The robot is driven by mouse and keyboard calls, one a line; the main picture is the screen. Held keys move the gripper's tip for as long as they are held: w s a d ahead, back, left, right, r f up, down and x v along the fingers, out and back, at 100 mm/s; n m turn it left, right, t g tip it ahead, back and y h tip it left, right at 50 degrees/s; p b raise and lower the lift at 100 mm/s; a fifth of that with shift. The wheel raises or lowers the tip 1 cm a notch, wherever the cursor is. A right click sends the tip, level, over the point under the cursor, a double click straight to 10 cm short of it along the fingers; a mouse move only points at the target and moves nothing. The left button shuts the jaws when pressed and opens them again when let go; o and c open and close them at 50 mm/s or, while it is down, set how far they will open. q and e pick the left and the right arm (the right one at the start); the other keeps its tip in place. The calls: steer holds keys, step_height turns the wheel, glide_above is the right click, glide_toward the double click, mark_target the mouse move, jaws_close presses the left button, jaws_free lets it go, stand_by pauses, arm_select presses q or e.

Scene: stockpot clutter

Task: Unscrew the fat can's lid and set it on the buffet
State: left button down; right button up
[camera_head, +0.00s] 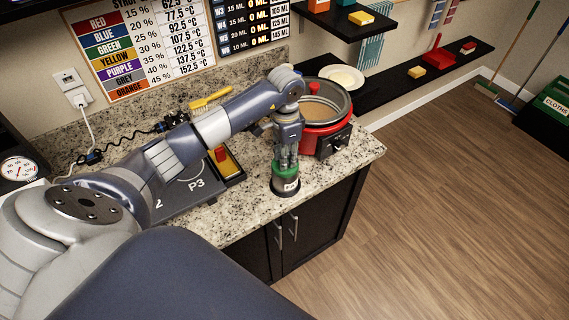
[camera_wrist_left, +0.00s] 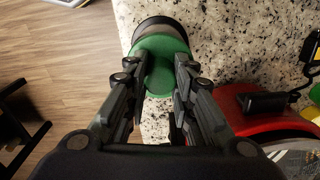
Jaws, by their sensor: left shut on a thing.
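The fat can (camera_head: 286,188) is a short dark can with a white label, upright on the granite counter near its front edge. Its green lid (camera_head: 277,167) is on top. My left gripper (camera_head: 286,163) points down from above with its fingers shut on the lid. In the left wrist view, the fingers (camera_wrist_left: 157,72) lie on either side of the green lid (camera_wrist_left: 165,62), and the can (camera_wrist_left: 162,27) shows beyond it. Whether the lid is loose from the can cannot be told. The right gripper is not in view.
A red cooker (camera_head: 322,140) with a glass lid stands close behind and right of the can. A dark tray (camera_head: 190,198) marked P3 lies to the left. The granite counter (camera_head: 240,222) is bare around the can. A black shelf (camera_head: 395,88) holds a plate (camera_head: 343,77).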

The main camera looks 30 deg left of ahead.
arm_select(q)
steer(key=shift+d+f, duration=0.1)
steer(key=shift+n, duration=2.3)
steer(key=c, duration=1.3)
jaws_free()
